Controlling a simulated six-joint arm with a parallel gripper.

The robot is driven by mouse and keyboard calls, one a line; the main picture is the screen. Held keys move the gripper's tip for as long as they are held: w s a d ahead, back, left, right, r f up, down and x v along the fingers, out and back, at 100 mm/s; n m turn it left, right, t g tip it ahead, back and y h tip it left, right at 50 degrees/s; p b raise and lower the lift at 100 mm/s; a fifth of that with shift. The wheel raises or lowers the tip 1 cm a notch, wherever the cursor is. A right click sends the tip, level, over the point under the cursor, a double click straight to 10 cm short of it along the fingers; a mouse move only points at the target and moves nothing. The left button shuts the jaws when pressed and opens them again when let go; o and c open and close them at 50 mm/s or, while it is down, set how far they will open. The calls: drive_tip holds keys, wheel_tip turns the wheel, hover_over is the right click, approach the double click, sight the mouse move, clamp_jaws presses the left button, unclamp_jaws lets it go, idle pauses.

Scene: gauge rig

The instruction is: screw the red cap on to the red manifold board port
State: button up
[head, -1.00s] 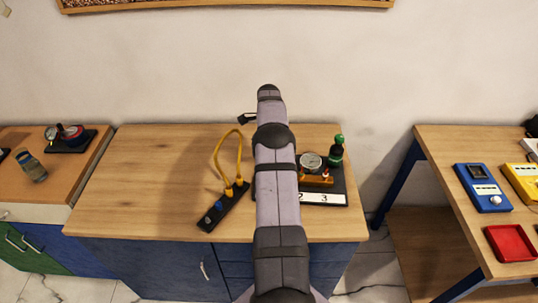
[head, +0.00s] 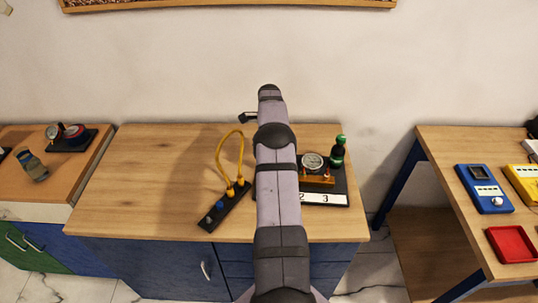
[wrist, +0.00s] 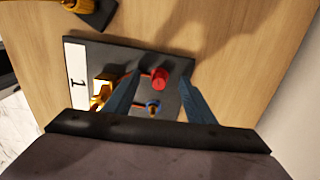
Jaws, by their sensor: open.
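In the wrist view, my gripper (wrist: 160,77) is open, with its two blue fingers on either side of a round red piece (wrist: 159,77), apparently the red cap. I cannot tell whether the fingers touch it or whether it sits on a port. In the head view the manifold board (head: 339,181) shows right of my arm with labels 2 and 3. My arm hides its left part and my gripper there.
The board carries a gauge (head: 312,161), an orange block (head: 317,180) and a green-capped bottle-like part (head: 338,151). Left of my arm a black strip (head: 212,221) holds a yellow looped hose (head: 219,152). The left of the worktop (head: 140,190) is clear.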

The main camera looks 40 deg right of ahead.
drive_tip(key=shift+r, duration=0.15)
drive_tip(key=shift+r+b, duration=1.2)
drive_tip(key=shift+r, duration=2.3)
